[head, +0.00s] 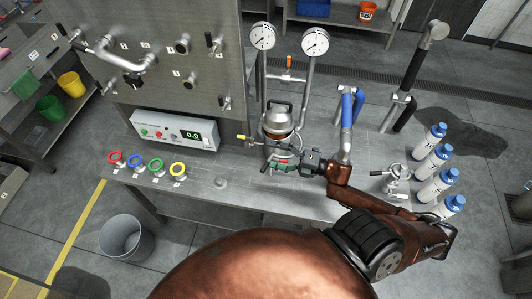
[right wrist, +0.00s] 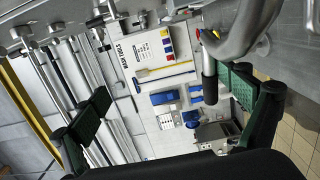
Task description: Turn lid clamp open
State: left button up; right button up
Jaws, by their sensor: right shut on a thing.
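The jacketed mixer (head: 279,122), a small steel vessel with a handled lid and an orange band, stands on the steel bench below two gauges. My right gripper (head: 280,165) is at the front of its lower part, with green finger pads. In the right wrist view, the fingers (right wrist: 168,98) stand apart. A bent steel bar with a black end (right wrist: 210,80) lies by the right-hand pad; I take it for the lid clamp's handle, held by the gripper. The exact contact is hidden. My left gripper is not in view.
A control box (head: 176,131) and several coloured rings (head: 155,165) are on the bench to the left. A blue-handled pipe (head: 347,115) stands close to the right of my gripper. White bottles (head: 438,180) stand farther right. A grey bin (head: 124,236) is on the floor.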

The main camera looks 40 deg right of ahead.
jog(key=shift+s+d+r, duration=0.3)
jog(key=shift+s+d, duration=0.35)
jog(key=shift+d, duration=0.1)
jog(key=shift+s+d+r, duration=0.3)
jog(key=shift+s+d, duration=0.35)
jog(key=shift+d, duration=0.05)
jog(key=shift+c, duration=0.4)
jog(key=shift+s+d, duration=0.15)
jog(key=shift+s, duration=0.05)
jog(key=shift+c, duration=1)
jog(key=shift+s+f, duration=0.1)
jog(key=shift+s, duration=0.05)
jog(key=c, duration=1)
jog(key=shift+f, duration=0.15)
jog(key=shift+s+f, duration=0.1)
jog(key=shift+f, duration=0.05)
jog(key=shift+c, duration=0.6)
